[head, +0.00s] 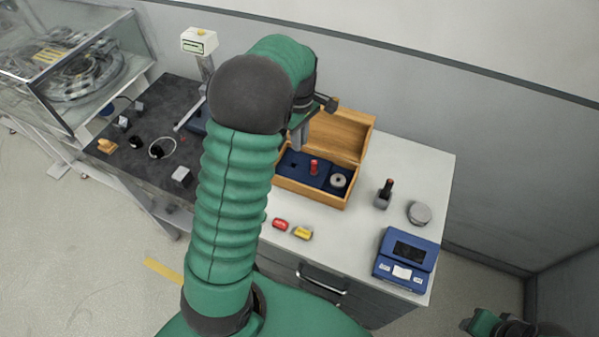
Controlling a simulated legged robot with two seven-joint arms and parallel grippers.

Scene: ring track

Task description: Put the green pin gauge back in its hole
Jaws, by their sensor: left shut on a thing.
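An open wooden case (312,191) stands on the white worktop, with a blue insert (316,181) inside. A red pin gauge (314,167) stands upright in the insert, and a dark empty hole (294,165) shows to its left. My left gripper (299,146) is over the left part of the case, pointing down. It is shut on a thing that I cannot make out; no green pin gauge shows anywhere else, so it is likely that. My left arm hides the area left of the case. Parts of my right arm show at the lower right; its jaw state is unclear.
A metal ring (338,180) sits in the insert. Red (280,224) and yellow (302,233) pieces lie in front. A dark-handled tool in a holder (384,194), a grey disc (419,213) and a blue scale (405,260) stand right. A dark plate (150,128) with small parts is left.

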